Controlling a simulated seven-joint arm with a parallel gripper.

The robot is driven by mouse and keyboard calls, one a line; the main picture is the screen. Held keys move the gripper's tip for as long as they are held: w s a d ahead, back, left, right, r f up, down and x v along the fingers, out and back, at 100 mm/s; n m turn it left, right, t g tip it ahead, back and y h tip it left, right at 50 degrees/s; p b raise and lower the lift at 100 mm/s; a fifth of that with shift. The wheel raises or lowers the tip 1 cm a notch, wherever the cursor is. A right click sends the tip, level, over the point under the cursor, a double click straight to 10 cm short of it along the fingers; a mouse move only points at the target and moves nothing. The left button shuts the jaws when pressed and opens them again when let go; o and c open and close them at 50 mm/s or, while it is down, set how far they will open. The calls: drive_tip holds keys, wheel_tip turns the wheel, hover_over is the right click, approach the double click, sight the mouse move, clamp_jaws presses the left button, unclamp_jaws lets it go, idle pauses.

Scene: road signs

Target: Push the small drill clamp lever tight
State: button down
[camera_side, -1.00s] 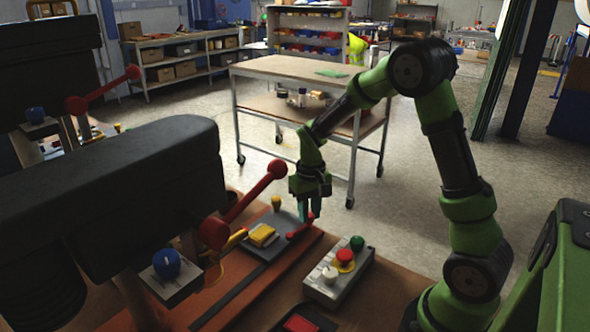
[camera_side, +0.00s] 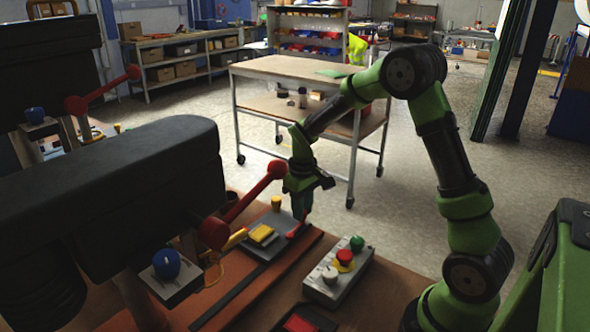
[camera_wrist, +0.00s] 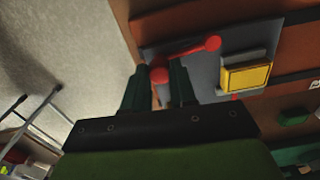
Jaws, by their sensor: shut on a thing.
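The small red clamp lever (camera_side: 297,231) is on a grey plate (camera_side: 259,222) beside a yellow block (camera_side: 262,234). In the wrist view the lever (camera_wrist: 188,51) slants from a round red end between my fingers to a round knob at upper right. My gripper (camera_side: 301,213) points down at the plate's right side, low over the lever. In the wrist view my gripper (camera_wrist: 159,70) has a finger on each side of the lever's near end and is shut on it. The fingers partly hide that end.
A control box (camera_side: 338,272) with red, green and white knobs stands in front at right. The drill's large red handle (camera_side: 243,205) and dark head (camera_side: 130,195) rise at left, close to my gripper. A small yellow knob (camera_side: 276,203) stands behind the plate.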

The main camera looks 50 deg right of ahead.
drive_tip(key=shift+w+r, duration=0.1)
drive_tip(key=c, duration=0.9)
unclamp_jaws()
wheel_tip(320, 180, up, 17)
drive_tip(key=shift+f, duration=0.1)
drive_tip(key=s+a+m+t, duration=0.1)
drive_tip(key=s+a+t, duration=0.1)
drive_tip(key=s+a, duration=0.2)
drive_tip(key=s+a+r+m+t+y, duration=0.1)
drive_tip(key=s+a+t, duration=0.1)
drive_tip(key=s+a, duration=0.3)
drive_tip(key=s+a+m+t+y, duration=0.1)
drive_tip(key=s+a+t, duration=0.2)
drive_tip(key=s, duration=0.5)
drive_tip(key=shift+s+a+r, duration=0.15)
drive_tip(key=shift+a+r, duration=0.05)
drive_tip(key=shift+a, duration=0.45)
